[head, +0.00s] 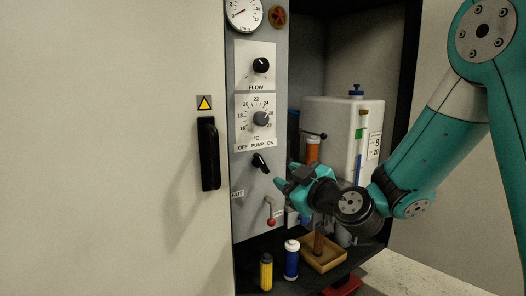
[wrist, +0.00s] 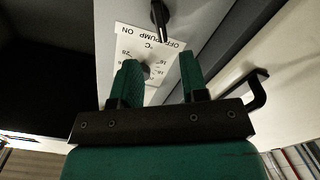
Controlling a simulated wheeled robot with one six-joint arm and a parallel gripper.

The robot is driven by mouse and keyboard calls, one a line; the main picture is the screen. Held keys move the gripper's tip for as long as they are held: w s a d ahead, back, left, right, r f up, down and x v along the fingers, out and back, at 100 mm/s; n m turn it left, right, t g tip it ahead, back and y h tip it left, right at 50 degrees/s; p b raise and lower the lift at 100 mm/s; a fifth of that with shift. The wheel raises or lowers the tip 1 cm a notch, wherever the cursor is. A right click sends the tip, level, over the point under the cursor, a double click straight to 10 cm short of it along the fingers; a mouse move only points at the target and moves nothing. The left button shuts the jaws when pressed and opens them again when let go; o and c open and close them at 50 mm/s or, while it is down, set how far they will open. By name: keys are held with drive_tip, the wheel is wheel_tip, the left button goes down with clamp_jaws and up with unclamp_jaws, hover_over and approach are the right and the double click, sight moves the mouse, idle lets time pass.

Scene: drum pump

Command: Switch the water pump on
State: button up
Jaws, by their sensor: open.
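The pump switch (head: 260,163) is a black lever knob on the grey control panel, under the label OFF PUMP ON. In the head view its bar leans from upper left to lower right, its upper end toward the OFF side. It also shows at the top of the wrist view (wrist: 159,14), beyond my fingertips. My gripper (head: 285,175) is just right of and slightly below the switch. In the wrist view my gripper (wrist: 158,62) is open and empty, fingers apart. I see no contact with the switch.
The temperature knob (head: 261,118) and flow knob (head: 260,65) sit above the switch. A red-tipped lever (head: 271,221) is below. A black door handle (head: 209,153) stands out at left. A white tank (head: 335,125), bottles (head: 291,259) and a wooden tray (head: 325,262) fill the cabinet.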

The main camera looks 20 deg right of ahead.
sight(264, 165)
drive_tip(key=p+x, duration=0.3)
drive_tip(key=x, duration=0.8)
drive_tip(key=shift+s, duration=0.1)
drive_tip(key=c, duration=0.6)
